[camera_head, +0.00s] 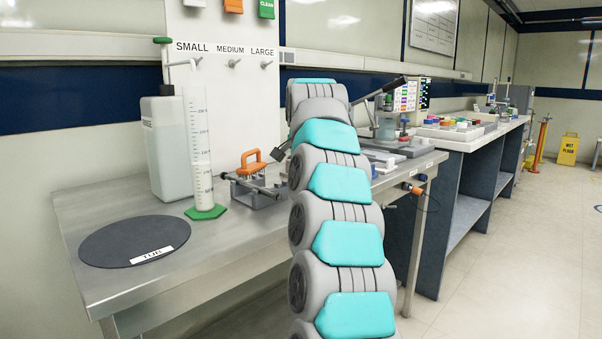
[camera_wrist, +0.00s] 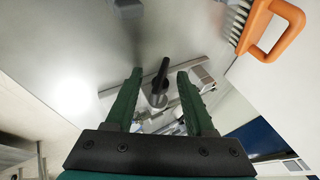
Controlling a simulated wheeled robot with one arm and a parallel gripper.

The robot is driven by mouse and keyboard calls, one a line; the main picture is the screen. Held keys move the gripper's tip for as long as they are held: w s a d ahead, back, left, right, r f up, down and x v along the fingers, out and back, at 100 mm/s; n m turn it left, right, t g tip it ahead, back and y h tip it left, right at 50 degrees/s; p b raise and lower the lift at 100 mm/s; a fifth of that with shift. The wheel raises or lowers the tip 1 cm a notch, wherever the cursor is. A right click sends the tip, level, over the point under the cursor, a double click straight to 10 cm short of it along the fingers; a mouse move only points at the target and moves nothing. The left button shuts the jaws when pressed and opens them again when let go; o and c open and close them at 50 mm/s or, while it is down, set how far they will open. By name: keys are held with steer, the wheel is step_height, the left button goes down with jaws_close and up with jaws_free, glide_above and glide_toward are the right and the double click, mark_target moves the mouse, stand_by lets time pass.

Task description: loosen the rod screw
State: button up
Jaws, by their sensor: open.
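In the wrist view my gripper (camera_wrist: 159,74) has its two dark green fingers apart. A black bar with a grey round metal base, apparently the rod screw (camera_wrist: 162,72), shows between the fingers, with a gap on each side. I cannot tell how deep it sits between them. Grey metal rods and blocks (camera_wrist: 190,82) lie around its base. In the head view my arm covers the middle of the bench and hides the gripper. A dark tilted bar (camera_head: 393,85) shows just right of the arm; I cannot tell whether it is the same part.
An orange-handled brush (camera_wrist: 268,40) is at the wrist view's upper right; it sits on a grey holder (camera_head: 262,196) left of my arm. A graduated cylinder (camera_head: 199,150), a white jug (camera_head: 165,145) and a dark round mat (camera_head: 110,242) are further left on the steel bench (camera_head: 75,208).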

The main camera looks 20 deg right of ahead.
steer(key=v, duration=0.7)
steer(key=shift+s+r, duration=0.25)
steer(key=shift+r, duration=0.05)
